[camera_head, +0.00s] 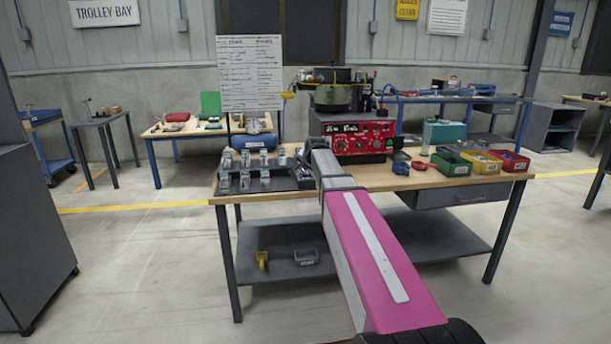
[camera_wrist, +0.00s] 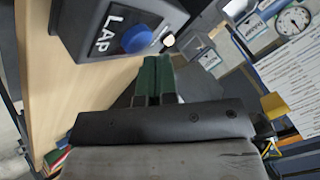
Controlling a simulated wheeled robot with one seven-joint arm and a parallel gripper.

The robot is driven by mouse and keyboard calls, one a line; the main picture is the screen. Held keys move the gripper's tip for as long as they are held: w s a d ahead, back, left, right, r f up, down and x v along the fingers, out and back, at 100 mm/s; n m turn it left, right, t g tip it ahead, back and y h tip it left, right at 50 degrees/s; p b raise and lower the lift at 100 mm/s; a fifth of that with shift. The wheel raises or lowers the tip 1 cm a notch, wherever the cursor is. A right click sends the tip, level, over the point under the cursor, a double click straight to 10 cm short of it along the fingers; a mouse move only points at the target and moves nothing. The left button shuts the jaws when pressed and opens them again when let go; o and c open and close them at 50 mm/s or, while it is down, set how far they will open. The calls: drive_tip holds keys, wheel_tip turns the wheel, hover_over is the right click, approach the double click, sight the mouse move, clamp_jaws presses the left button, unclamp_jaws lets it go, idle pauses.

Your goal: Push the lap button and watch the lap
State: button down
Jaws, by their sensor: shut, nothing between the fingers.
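A dark grey box (camera_wrist: 95,22) with the white word LAP shows at the top of the wrist view. A round blue button (camera_wrist: 136,40) sits on its face, with a small pale round lamp (camera_wrist: 168,40) beside it. My gripper (camera_wrist: 157,60) has its green fingers shut together with nothing between them. The fingertips are just below and right of the blue button in the picture; I cannot tell whether they touch the box. In the head view my arm reaches over the workbench (camera_head: 450,182), and the LAP box cannot be made out there.
A dark stepped rack (camera_head: 285,182) with several small parts is at left. Green (camera_head: 451,164), yellow and red (camera_head: 514,163) bins stand at right. A whiteboard (camera_head: 250,72) stands behind the rack.

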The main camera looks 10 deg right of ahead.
drive_tip(key=shift+r, duration=0.25)
drive_tip(key=shift+r, duration=2.45)
